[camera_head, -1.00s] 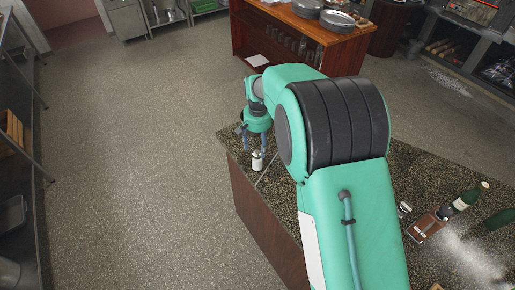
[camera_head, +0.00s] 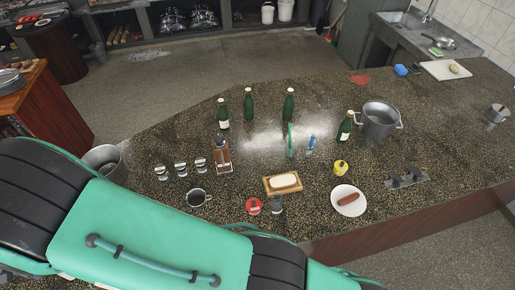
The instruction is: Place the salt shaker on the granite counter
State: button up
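The granite counter (camera_head: 330,125) is dark and speckled and fills much of the head view. My gripper is not in view; only my green and black arm crosses the lower left. The white shaker seen in the earlier frame is out of view or hidden now. Three small metal-topped containers (camera_head: 181,168) stand in a row at the left of the counter. I cannot tell whether any of them holds salt.
Several green bottles (camera_head: 249,104), a bottle holder (camera_head: 222,155), a steel pot (camera_head: 379,122), a butter dish (camera_head: 283,182), a plate with a sausage (camera_head: 348,200), a dark mug (camera_head: 195,198) and a yellow jar (camera_head: 340,168) stand on the counter.

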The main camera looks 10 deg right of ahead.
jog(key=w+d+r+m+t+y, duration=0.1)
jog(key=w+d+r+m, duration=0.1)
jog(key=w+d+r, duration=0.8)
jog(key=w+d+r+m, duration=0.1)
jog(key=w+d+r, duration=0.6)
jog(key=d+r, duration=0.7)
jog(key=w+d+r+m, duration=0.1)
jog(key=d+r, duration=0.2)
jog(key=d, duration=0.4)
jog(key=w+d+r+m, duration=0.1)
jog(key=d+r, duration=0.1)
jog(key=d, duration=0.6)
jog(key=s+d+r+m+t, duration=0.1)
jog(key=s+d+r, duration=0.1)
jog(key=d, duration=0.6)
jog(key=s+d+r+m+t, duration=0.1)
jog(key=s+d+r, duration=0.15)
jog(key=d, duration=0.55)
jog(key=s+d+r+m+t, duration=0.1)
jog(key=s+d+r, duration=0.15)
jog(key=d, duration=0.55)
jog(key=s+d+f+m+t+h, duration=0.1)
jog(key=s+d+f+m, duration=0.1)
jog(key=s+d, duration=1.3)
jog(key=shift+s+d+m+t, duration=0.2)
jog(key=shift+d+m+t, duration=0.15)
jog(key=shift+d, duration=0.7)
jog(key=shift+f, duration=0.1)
